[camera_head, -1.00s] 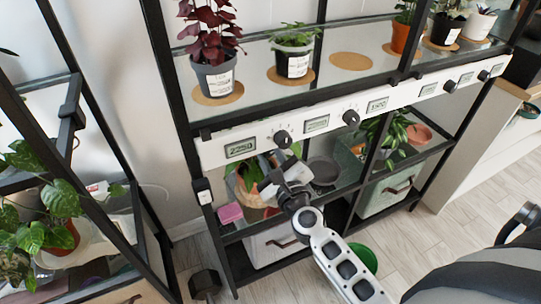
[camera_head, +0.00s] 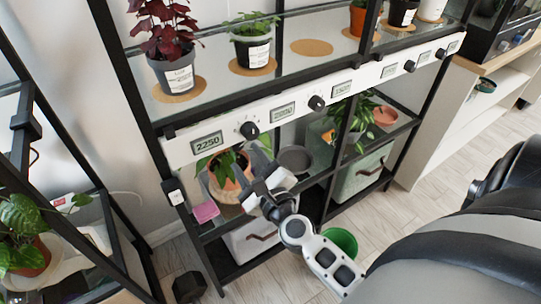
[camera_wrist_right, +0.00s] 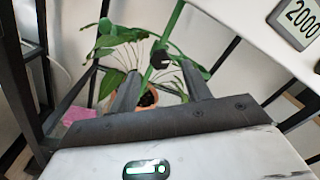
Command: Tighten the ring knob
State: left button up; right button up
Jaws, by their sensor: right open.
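A dark round knob (camera_wrist_right: 160,58) sits on a green stake (camera_wrist_right: 174,25) in the right wrist view. I take it for the ring knob; no ring can be made out. The stake rises by a leafy plant in a terracotta pot, which stands on the shelf below the white panel in the head view (camera_head: 222,190). My right gripper (camera_head: 256,160) is open and empty in front of this plant. In the right wrist view its fingers (camera_wrist_right: 160,72) point at the plant, with the knob between their tips in the picture. I cannot tell the distance. My left gripper is out of view.
A white panel (camera_head: 228,128) with black knobs and displays runs above the plant. A pink block (camera_head: 205,211) lies left of the pot and a grey dish (camera_head: 295,158) right of it. Black shelf posts stand close by. A green bucket (camera_head: 342,240) is on the floor.

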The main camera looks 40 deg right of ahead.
jog(key=s+a+b, duration=0.1)
jog(key=s+b, duration=0.1)
jog(key=s, duration=0.9)
jog(key=shift+s+f, duration=0.15)
jog(key=shift+s, duration=0.05)
jog(key=shift+a, duration=0.1)
